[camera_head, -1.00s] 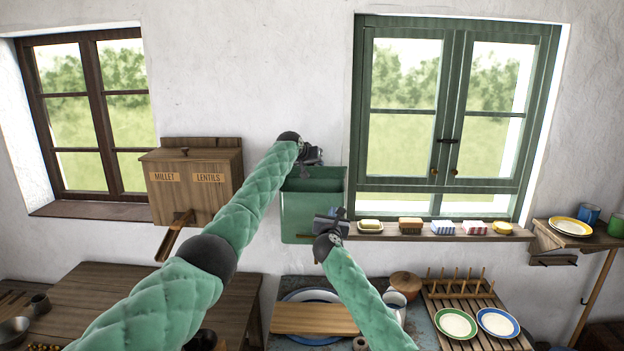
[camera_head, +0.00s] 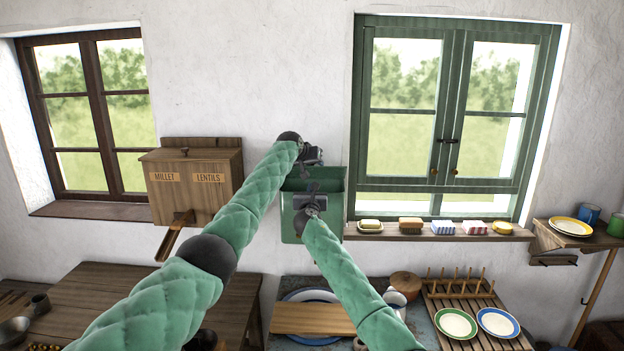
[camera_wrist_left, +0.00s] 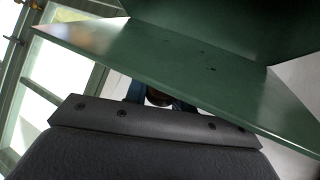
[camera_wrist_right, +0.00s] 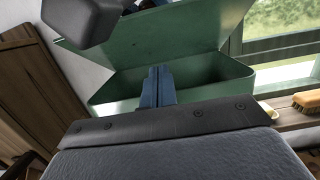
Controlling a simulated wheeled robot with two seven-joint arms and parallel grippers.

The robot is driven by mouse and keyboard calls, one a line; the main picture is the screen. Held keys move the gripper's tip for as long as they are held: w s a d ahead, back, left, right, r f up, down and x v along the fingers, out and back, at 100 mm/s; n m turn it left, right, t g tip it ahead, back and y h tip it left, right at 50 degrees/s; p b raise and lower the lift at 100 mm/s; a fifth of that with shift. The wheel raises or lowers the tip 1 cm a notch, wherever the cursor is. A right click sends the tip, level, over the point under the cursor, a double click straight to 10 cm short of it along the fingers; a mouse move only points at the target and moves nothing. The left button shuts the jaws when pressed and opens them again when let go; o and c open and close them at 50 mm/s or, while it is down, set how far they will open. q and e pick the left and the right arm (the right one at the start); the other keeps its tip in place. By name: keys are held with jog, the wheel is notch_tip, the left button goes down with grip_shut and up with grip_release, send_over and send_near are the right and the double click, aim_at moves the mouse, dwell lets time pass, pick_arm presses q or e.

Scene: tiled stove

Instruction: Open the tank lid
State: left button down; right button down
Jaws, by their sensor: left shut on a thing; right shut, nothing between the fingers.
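The green tank (camera_head: 332,226) hangs on the wall left of the green window. Its lid (camera_wrist_right: 165,52) stands raised at a slant in the right wrist view, with the open top of the tank below it. My left gripper (camera_head: 306,171) is at the lid, above the tank; in the left wrist view its fingers (camera_wrist_left: 152,96) are shut on a small brownish part of the lid, mostly hidden. The green lid panel (camera_wrist_left: 190,70) fills much of that view. My right gripper (camera_head: 313,187) is shut and empty at the front of the tank's opening, below the lid.
A wooden millet and lentils box (camera_head: 195,190) hangs on the left. A shelf (camera_head: 440,236) with soap and brushes runs right of the tank. Below are a wooden board (camera_head: 312,319), a jug and a plate rack (camera_head: 465,310).

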aim_at(313, 171)
jog(key=w+r, duration=0.2)
jog(key=r, duration=0.1)
jog(key=shift+w+r, duration=0.1)
jog(key=shift+w, duration=0.3)
jog(key=shift+w+r, duration=0.1)
